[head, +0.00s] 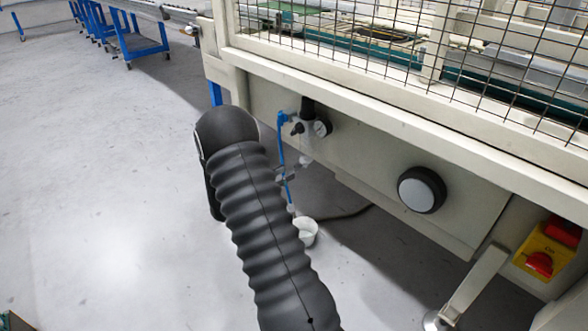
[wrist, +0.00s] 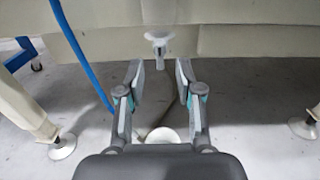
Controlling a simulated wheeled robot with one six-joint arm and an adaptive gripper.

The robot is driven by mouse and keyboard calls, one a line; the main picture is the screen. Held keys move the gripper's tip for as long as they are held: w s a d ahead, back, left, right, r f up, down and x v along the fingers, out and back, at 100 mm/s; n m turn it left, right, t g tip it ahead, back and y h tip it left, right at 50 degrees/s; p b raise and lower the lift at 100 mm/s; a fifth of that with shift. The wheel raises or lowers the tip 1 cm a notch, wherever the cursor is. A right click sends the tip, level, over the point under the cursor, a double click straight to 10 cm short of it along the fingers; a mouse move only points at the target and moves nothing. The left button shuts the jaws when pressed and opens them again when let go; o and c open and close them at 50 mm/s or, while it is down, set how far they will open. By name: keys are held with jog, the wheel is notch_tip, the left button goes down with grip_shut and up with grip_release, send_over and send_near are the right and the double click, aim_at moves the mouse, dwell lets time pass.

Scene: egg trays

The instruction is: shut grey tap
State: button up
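The grey tap (wrist: 158,42) hangs under the pale bowl of an air filter unit, upright, at the top middle of the wrist view. In the head view the tap (head: 306,161) is small and its details are unclear. My gripper (wrist: 160,75) is open and empty, with its two fingers apart. The tap's lower end shows just above and between the fingertips in the wrist view; I cannot tell how far beyond them it is. In the head view my arm hides most of the gripper.
A blue hose (wrist: 82,55) runs down left of the gripper. A white cup (head: 306,232) stands on the floor below the tap. The gauge (head: 322,128) and machine panel (head: 365,150) are close above. Machine feet (wrist: 62,146) stand at either side.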

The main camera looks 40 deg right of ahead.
aim_at(297, 167)
jog(key=d, duration=0.4)
jog(key=shift+w+d, duration=0.15)
jog(key=shift+d, duration=0.1)
grip_shut()
